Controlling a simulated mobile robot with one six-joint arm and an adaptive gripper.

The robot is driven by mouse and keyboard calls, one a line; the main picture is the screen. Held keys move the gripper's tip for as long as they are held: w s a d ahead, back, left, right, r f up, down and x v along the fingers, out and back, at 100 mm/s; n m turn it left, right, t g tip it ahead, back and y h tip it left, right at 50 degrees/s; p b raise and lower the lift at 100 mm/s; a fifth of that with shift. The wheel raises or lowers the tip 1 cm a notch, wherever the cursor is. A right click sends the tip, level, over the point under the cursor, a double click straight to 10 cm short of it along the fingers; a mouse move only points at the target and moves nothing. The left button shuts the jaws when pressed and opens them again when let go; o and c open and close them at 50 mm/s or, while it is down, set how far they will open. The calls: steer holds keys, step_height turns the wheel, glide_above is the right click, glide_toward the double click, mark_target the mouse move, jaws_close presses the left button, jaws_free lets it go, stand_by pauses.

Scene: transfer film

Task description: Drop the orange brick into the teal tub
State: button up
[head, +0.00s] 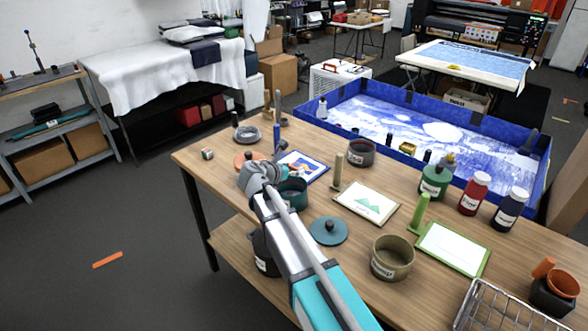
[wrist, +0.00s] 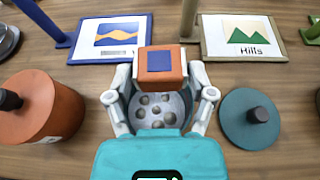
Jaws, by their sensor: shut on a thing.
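The orange brick (wrist: 160,64), with a dark blue square on its face, is between the two fingertips of my gripper (wrist: 160,78) in the wrist view. My gripper is shut on it. In the head view my gripper (head: 270,172) is above the table, by the teal tub (head: 293,193). My arm covers part of the tub there, and I cannot make out the brick clearly. A round teal lid (head: 329,230) with a dark knob lies apart on the table, also in the wrist view (wrist: 249,118).
An orange lidded tub (wrist: 40,112) stands left of my gripper. Beyond are a blue-framed picture card (wrist: 108,40) and a Hills card (wrist: 243,38) with upright posts. An olive pot (head: 392,258), bottles and a wire basket (head: 505,310) fill the table's right side.

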steer(key=shift+f, duration=0.2)
steer(key=shift+f+b, duration=2.8)
steer(key=shift+b, duration=0.15)
steer(key=o, duration=0.9)
steer(key=shift+c, duration=0.2)
steer(key=shift+r, duration=0.1)
